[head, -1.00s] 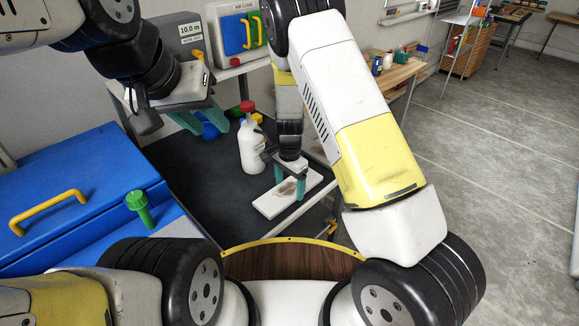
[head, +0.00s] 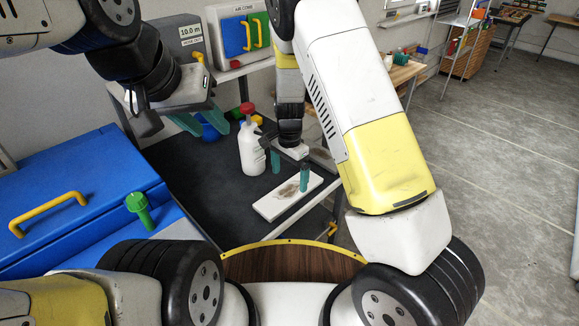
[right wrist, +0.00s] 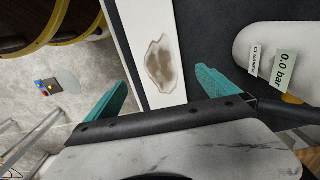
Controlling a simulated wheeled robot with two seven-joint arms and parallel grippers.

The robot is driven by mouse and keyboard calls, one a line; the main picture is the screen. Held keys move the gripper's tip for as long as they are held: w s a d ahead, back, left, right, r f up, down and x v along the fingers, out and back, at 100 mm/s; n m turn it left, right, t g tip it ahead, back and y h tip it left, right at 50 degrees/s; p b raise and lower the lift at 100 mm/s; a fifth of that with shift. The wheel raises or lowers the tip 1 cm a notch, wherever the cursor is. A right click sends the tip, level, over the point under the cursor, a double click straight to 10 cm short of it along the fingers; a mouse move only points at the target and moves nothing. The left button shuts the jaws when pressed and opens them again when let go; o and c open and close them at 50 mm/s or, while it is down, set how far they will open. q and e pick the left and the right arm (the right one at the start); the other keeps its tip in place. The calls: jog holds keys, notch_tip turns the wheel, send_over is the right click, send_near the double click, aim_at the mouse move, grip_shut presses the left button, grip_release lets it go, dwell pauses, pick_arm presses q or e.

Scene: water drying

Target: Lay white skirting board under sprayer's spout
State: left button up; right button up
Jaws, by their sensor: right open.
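The white skirting board (head: 272,208), with a brownish stain, lies flat on the dark table top. The white sprayer bottle (head: 250,157) with a red cap stands behind it to the left; its spout is hard to make out beside my right wrist. My right gripper (head: 289,182) is open and empty over the board's far part. In the right wrist view the board (right wrist: 137,45) runs between the spread teal fingers, and the sprayer (right wrist: 262,42) with its gauge label is at right. My left gripper (head: 212,131) is open and empty, left of the sprayer.
Blue and red items (head: 214,122) sit behind the left gripper. The dark table top (head: 205,175) is clear left of the board.

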notch_tip(320, 180, up, 6)
notch_tip(320, 180, up, 11)
jog(key=n+t+y, duration=0.1)
jog(key=n+y, duration=0.1)
send_over(290, 191)
jog(key=s+d, duration=0.4)
jog(key=s+d+r+n+t+y, duration=0.1)
jog(key=s+d+r+n, duration=0.3)
jog(key=r, duration=0.4)
jog(key=s+d+r+n+t, duration=0.1)
jog(key=s+d+r+t, duration=0.1)
jog(key=s, duration=0.5)
jog(key=s+d+r+n+t, duration=0.2)
jog(key=s+d+r, duration=0.2)
jog(key=s, duration=0.3)
jog(key=shift+r+n+h, duration=0.3)
jog(key=shift+r+h, duration=0.1)
jog(key=shift+r, duration=0.2)
